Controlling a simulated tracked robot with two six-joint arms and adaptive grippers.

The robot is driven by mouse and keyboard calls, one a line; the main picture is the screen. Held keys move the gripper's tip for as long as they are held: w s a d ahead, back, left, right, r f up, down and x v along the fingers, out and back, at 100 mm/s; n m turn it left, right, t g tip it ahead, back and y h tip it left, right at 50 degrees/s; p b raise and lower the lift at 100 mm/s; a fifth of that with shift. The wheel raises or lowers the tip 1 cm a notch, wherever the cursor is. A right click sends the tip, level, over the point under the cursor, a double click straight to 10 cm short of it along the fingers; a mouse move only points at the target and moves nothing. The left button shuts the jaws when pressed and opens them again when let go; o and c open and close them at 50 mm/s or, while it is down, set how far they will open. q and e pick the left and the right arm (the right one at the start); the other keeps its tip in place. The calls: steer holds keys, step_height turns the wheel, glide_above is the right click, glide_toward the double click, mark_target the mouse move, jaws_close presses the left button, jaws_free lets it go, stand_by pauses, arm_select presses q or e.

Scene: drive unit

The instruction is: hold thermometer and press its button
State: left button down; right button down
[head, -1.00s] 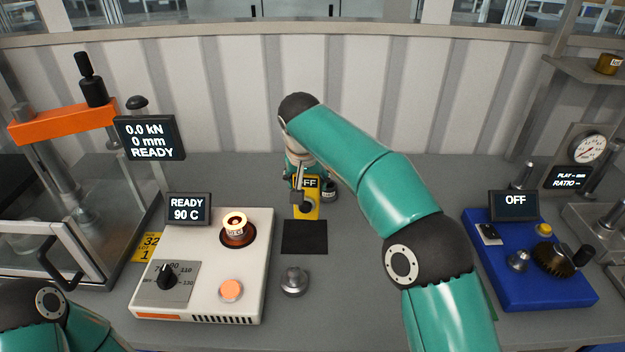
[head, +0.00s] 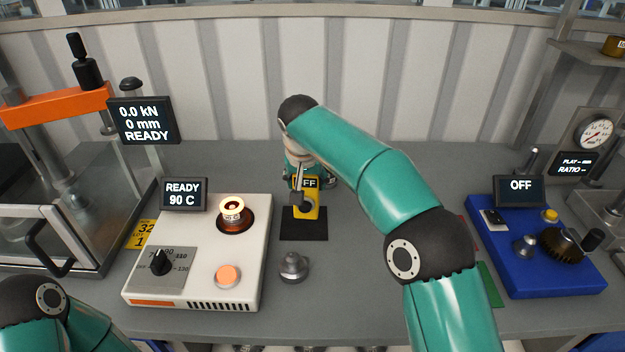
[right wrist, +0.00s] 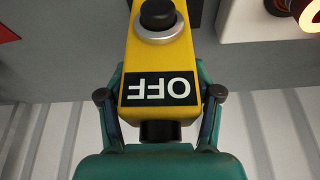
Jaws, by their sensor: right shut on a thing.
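The thermometer is a yellow box (head: 313,208) with a black OFF display, near the bench middle in the head view. In the right wrist view, its yellow body (right wrist: 143,60) carries a black round button (right wrist: 158,14) in a silver ring beyond the display. My right gripper (right wrist: 161,92) is shut on the thermometer, one finger on each side of the display end. In the head view, my right arm and wrist partly hide this grip. My left arm shows at the lower left; its gripper is out of view.
A black pad (head: 303,232) lies below the thermometer in the picture. A white heater unit (head: 205,295) is to its left, a grey metal knob (head: 294,268) in front. A blue unit (head: 545,280) stands right. Some bare grey bench lies between.

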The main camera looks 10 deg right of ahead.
mark_target(307, 199)
steer(key=shift+f+b, duration=2.05)
steer(key=shift+f, duration=0.75)
steer(key=shift+s+f, duration=0.1)
steer(key=shift+f, duration=0.15)
steer(key=shift+c, duration=1.3)
jaws_free()
steer(key=shift+o, duration=0.6)
steer(key=shift+r, duration=0.1)
steer(key=shift+r, duration=0.15)
